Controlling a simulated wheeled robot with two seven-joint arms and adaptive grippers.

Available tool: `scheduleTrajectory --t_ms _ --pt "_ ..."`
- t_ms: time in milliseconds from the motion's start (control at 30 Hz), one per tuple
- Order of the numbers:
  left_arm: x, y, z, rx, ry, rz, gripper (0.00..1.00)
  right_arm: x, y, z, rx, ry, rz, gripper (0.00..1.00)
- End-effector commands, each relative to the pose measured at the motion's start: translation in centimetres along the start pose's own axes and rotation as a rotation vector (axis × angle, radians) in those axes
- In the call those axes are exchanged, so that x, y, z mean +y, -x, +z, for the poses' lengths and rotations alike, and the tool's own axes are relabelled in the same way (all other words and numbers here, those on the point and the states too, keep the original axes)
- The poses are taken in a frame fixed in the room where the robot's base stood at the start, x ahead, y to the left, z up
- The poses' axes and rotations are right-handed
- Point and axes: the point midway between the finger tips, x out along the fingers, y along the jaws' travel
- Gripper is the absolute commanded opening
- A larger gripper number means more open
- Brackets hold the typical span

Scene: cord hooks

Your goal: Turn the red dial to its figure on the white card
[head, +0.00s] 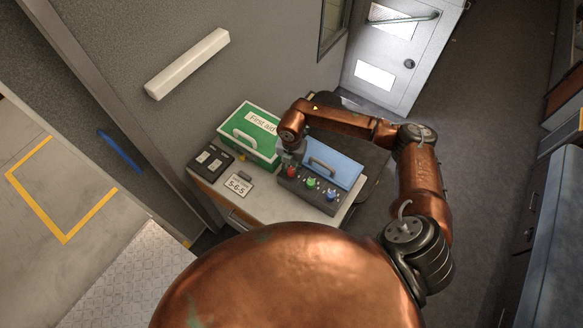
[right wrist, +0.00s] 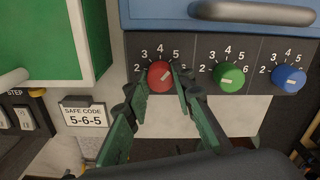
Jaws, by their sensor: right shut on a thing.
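The red dial (right wrist: 160,75) is the leftmost of three dials on a dark panel (right wrist: 200,50). It also shows in the head view (head: 291,171). Its pale mark tilts up and to the right, roughly toward the 5, though the fingers hide part of the scale on that side. My right gripper (right wrist: 159,84) has its green fingers on both sides of the red dial and is shut on it; in the head view the gripper (head: 290,160) comes down from above. The white card (right wrist: 84,114) reads "SAFE CODE 5-6-5". My left gripper is not in view.
A green dial (right wrist: 228,77) and a blue dial (right wrist: 289,79) sit right of the red one. A blue lid with a handle (head: 333,163) is behind the panel. A green first aid box (head: 246,147) and a dark step box (head: 211,159) stand left on the cabinet.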

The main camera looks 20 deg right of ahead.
Motion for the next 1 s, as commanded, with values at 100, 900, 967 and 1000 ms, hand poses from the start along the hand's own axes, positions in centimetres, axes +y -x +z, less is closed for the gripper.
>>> scheduleTrajectory --t_ms 100,900,967,1000 --pt "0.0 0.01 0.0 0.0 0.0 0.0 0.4 0.01 0.01 0.01 0.0 -0.01 0.0 0.0" --pt "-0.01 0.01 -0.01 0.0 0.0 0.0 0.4 0.02 0.0 -0.01 0.0 -0.01 0.0 0.4" --pt "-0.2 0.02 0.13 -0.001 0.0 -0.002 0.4 0.02 0.03 -0.01 0.0 -0.01 0.0 0.4" --pt "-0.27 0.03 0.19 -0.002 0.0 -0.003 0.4 0.03 0.14 0.0 0.0 -0.01 0.001 0.4"
